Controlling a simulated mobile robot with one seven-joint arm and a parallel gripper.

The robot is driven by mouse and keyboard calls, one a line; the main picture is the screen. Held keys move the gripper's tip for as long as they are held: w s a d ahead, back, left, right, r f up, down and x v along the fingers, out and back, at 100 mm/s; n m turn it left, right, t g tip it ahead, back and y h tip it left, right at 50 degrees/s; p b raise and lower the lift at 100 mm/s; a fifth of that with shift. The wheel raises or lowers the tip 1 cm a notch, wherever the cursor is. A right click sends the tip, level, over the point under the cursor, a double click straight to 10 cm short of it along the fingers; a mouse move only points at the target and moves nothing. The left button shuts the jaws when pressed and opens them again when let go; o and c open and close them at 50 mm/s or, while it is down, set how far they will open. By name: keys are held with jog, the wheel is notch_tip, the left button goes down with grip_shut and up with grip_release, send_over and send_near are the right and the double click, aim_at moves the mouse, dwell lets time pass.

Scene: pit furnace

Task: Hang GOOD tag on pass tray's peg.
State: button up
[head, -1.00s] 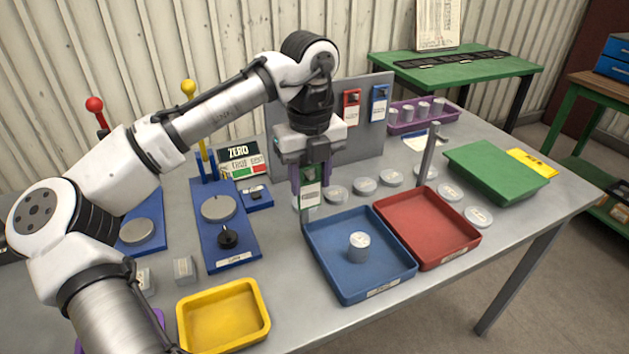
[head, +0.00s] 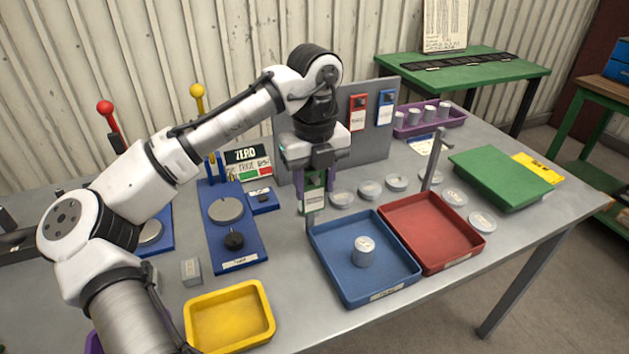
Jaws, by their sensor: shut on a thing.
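My gripper (head: 315,182) points down and is shut on a green and white tag (head: 313,200). The tag hangs upright at the back left corner of the blue tray (head: 372,297). A short piece of grey post (head: 310,222) shows just below the tag at that corner. The post's top is hidden behind the tag and gripper, so I cannot tell whether the tag touches it. The blue tray holds one grey cylinder (head: 364,252). Its front label is too small to read.
A red tray (head: 455,262) with a tall grey post (head: 433,160) adjoins on the right. A grey panel (head: 370,150) with red and blue tags stands behind. Several metal discs (head: 396,182) lie behind the trays. A yellow tray (head: 230,347) is at front left.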

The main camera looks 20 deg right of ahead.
jog(key=o, duration=1)
jog(key=shift+o, duration=0.2)
